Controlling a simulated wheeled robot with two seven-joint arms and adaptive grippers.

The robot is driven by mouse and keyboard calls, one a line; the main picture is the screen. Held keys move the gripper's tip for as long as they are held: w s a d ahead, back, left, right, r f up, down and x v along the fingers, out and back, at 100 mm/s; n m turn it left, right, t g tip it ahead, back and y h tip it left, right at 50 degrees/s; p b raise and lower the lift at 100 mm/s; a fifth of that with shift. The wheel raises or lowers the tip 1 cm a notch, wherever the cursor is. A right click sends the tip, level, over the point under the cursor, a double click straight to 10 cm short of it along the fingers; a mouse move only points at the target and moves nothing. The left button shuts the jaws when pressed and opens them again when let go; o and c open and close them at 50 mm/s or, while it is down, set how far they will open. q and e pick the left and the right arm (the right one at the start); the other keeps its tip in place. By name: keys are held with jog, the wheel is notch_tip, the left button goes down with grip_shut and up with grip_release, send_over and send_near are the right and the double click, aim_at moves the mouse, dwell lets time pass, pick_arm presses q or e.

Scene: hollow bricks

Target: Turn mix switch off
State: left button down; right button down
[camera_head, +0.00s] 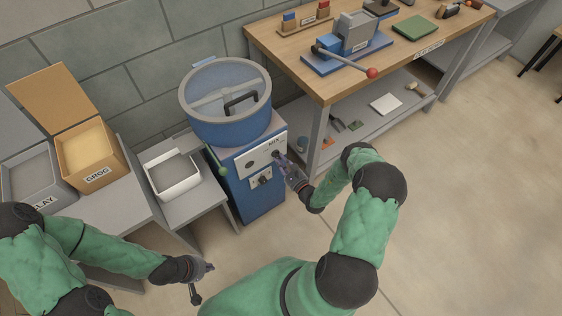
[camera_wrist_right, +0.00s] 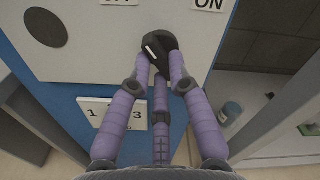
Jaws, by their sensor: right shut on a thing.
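The blue mixer (camera_head: 229,112) stands against the wall with a round drum on top. Its white front panel (camera_head: 258,158) carries the mix switch, a black rotary knob (camera_wrist_right: 160,47) with a white mark. In the right wrist view the mark points to the upper left, and an ON label (camera_wrist_right: 209,4) is at the upper right. A label at the upper left is cut off. My right gripper (camera_head: 282,163) is at the panel, its purple fingers shut around the knob, also seen in the right wrist view (camera_wrist_right: 160,70). My left gripper (camera_head: 205,268) is low at the left front, away from the mixer; its finger opening is unclear.
A second panel (camera_wrist_right: 113,114) with numbers sits below. A green-knobbed lever (camera_head: 217,163) is on the mixer's left. A white bin (camera_head: 172,178), a GROG box (camera_head: 97,168) and a CLAY box (camera_head: 35,187) stand left. A workbench (camera_head: 400,58) is right; the floor in front is open.

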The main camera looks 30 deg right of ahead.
jog(key=c, duration=1.1)
grip_release()
jog(key=shift+c, duration=0.2)
jog(key=s, duration=1.2)
jog(key=shift+d, duration=0.45)
